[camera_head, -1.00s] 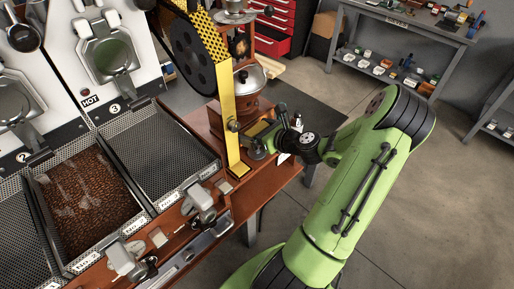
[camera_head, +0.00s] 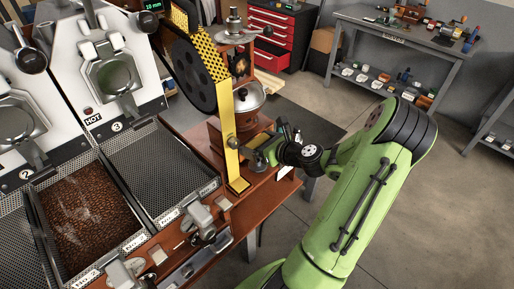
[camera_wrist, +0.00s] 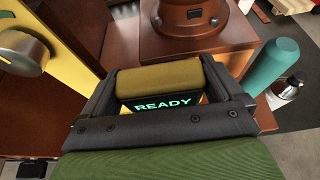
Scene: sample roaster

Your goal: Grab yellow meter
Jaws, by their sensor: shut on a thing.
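The yellow meter (camera_wrist: 160,78) shows in the wrist view as a mustard-yellow block with a dark screen reading "READY" in green. It sits between the two dark fingers of my gripper (camera_wrist: 163,88), which is shut on it. In the head view my gripper (camera_head: 264,154) is at the wooden bench, just right of the tall yellow stand. The meter is small and partly hidden there, so I cannot tell whether it touches the bench.
The yellow stand (camera_head: 230,140) with its perforated dark wheel is close on the left. Mesh trays (camera_head: 160,170) lie to the left. A teal cylinder (camera_wrist: 272,65) stands at the right in the wrist view. Floor is open on the right.

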